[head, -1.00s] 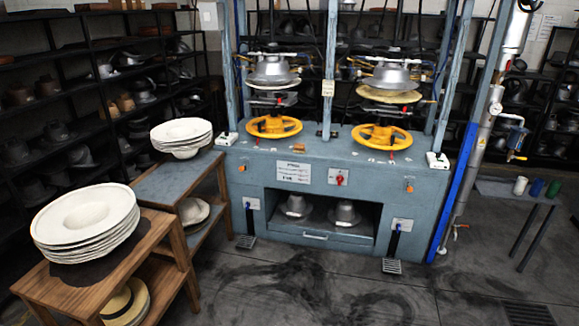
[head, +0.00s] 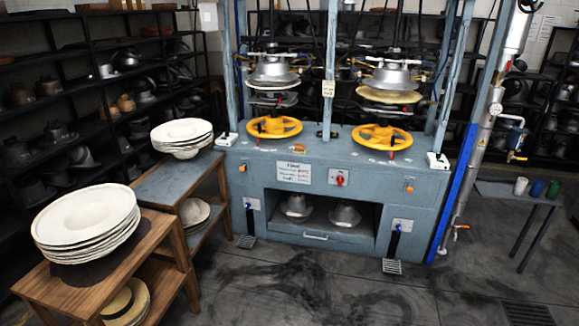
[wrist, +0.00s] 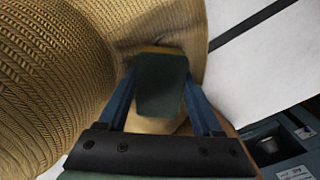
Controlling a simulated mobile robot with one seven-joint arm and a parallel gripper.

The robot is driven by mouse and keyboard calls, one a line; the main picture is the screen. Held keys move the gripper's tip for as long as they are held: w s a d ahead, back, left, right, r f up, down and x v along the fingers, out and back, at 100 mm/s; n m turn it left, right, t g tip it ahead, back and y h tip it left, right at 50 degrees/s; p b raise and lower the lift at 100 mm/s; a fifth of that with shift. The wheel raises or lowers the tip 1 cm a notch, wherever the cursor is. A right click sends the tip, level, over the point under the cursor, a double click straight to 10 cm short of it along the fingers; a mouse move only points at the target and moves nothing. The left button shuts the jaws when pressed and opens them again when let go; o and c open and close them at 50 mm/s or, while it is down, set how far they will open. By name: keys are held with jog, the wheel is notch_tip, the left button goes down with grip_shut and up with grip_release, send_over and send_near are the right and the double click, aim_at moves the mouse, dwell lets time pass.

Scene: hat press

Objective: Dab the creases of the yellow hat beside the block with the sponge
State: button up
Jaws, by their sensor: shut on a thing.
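In the wrist view, my gripper (wrist: 161,76) is shut on the sponge (wrist: 160,92), a block with a dark green face and tan parts above and below it. The far end of the sponge is at the woven yellow hat (wrist: 52,82). I cannot tell whether it presses on the straw or stops just short. The hat's ribbed weave fills the left and upper middle, and a shadowed fold lies just above the sponge. My gripper is not visible in the head view. There, a yellow straw hat with a dark band (head: 124,302) lies on a low wooden shelf. I cannot make out the block.
In the wrist view, a white surface (wrist: 265,60) with a black strip lies at right, with blue-grey equipment at lower right. In the head view, white hat stacks (head: 85,222) stand on wooden tables at left, before the blue press (head: 440,178). The floor in front is clear.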

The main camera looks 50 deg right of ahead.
jog(key=shift+s, duration=0.1)
notch_tip(320, 180, up, 9)
jog(key=p, duration=0.9)
jog(key=shift+f, duration=0.15)
jog(key=shift+r+p, duration=0.3)
jog(key=shift+r, duration=2.35)
